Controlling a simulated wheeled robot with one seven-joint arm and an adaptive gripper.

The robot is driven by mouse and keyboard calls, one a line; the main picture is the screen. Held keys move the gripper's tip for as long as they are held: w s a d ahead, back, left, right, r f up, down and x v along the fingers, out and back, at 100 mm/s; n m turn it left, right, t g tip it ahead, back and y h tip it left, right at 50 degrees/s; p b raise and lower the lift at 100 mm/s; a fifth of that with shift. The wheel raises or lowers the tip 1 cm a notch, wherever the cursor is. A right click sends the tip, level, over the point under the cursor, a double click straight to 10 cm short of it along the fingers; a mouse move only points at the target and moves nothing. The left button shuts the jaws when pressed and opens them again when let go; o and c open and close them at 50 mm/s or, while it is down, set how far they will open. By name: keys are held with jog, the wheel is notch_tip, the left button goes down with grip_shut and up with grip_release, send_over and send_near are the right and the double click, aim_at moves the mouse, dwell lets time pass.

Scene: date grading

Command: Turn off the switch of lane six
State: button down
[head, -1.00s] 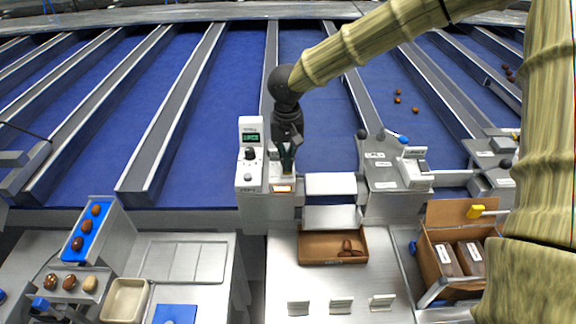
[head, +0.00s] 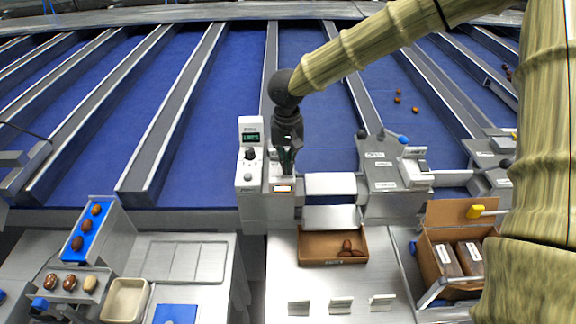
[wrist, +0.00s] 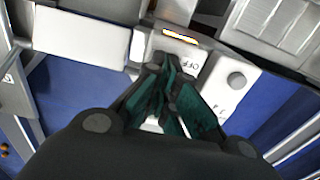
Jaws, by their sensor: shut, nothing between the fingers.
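The lane switch unit (head: 252,212) is a pale post with a green lit display and a dark knob on its upper part. Beside it on the right is a small switch plate (head: 282,188) with a lit amber strip at its front. My gripper (head: 286,172) is shut and empty, pointing down at this plate. In the wrist view the dark fingers with green pads (wrist: 165,100) reach the plate, next to a label reading "OFF" (wrist: 193,68). The fingers hide the switch lever itself, and I cannot tell whether they touch it. I cannot read a lane number.
A grey box with labels and levers (head: 383,178) stands right of the plate, past a white chute (head: 330,184). A brown tray (head: 318,262) with dates sits in front. Blue lanes with metal rails lie behind. An open carton (head: 432,262) stands at right.

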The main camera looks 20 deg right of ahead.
jog(key=shift+s+f, duration=0.1)
jog(key=shift+f, duration=0.25)
jog(key=shift+r, duration=0.1)
dwell(0.3)
notch_tip(320, 180, up, 4)
jog(key=p, duration=0.5)
jog(key=shift+r+p, duration=0.25)
jog(key=shift+p, duration=0.1)
jog(key=shift+r, duration=1.2)
